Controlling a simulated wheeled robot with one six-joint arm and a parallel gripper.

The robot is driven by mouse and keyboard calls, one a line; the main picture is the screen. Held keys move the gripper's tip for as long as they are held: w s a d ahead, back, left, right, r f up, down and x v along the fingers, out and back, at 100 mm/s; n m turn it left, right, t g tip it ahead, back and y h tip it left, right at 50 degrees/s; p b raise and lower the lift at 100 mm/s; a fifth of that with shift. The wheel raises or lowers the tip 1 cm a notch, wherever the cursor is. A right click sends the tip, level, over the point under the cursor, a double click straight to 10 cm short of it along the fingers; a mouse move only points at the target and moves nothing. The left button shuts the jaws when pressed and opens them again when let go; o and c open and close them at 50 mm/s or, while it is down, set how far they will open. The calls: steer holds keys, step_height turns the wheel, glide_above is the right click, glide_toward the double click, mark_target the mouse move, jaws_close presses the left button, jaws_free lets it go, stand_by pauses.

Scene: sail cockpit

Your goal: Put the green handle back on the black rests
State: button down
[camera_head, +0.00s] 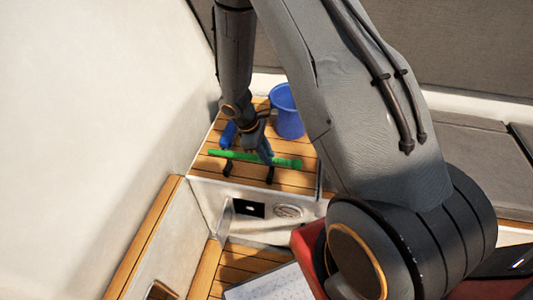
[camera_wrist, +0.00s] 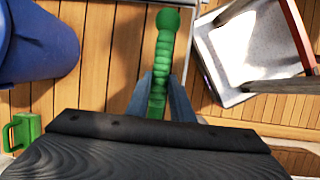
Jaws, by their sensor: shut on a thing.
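The green handle (camera_head: 230,155) is a long bar with a round knob at its right end in the head view. My gripper (camera_head: 264,156) is shut on it, right of its middle. In the wrist view the handle (camera_wrist: 164,52) runs up from between the fingers (camera_wrist: 155,95), knob at the far end. The two black rests, left (camera_head: 228,169) and right (camera_head: 270,174), stand on the wooden slatted top just in front of the bar. The bar shows close to their tops; I cannot tell whether it touches them. The rests do not show in the wrist view.
A blue bucket (camera_head: 287,112) stands behind the handle; it also shows in the wrist view (camera_wrist: 38,42). A white wall (camera_head: 100,110) rises at left.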

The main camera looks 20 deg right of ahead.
steer(key=shift+f+b, duration=1.95)
steer(key=shift+f, duration=1.05)
steer(key=shift+f, duration=0.1)
steer(key=c, duration=1.6)
jaws_free()
steer(key=shift+s, duration=0.1)
steer(key=shift+o, duration=0.6)
steer(key=shift+s+f, duration=0.1)
steer(key=shift+s+a, duration=0.1)
steer(key=shift+w+d+p+v, duration=0.1)
steer(key=shift+w+p+v, duration=0.05)
steer(key=shift+p+v, duration=1.65)
steer(key=shift+w+d+p+v, duration=0.15)
steer(key=shift+p+v, duration=0.9)
steer(key=shift+v, duration=1.45)
